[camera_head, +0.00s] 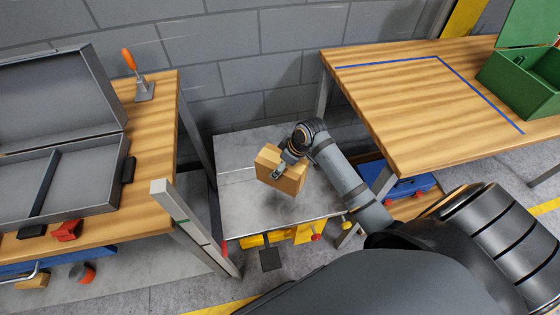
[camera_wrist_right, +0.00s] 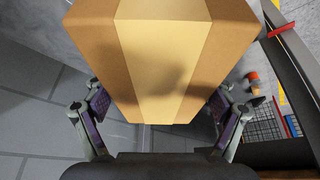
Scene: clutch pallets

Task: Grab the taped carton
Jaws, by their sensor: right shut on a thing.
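The taped carton (camera_head: 280,170) is a small brown box with a paler tape band down its middle. My right gripper (camera_head: 283,166) is shut on it, above the grey metal table between the two wooden benches. In the right wrist view the carton (camera_wrist_right: 163,60) fills the upper middle, and the fingers of the right gripper (camera_wrist_right: 162,118) press on its two sides. A shadow lies on the metal top below the carton, and the carton seems to be off the surface. My left gripper is in neither view.
The grey metal table (camera_head: 235,205) is otherwise bare. On the left bench (camera_head: 155,105) stand an open grey case (camera_head: 75,200), an orange-handled tool (camera_head: 130,62) and a red clamp (camera_head: 67,231). The right bench (camera_head: 400,125) has a blue-taped outline and an open green box (camera_head: 515,85).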

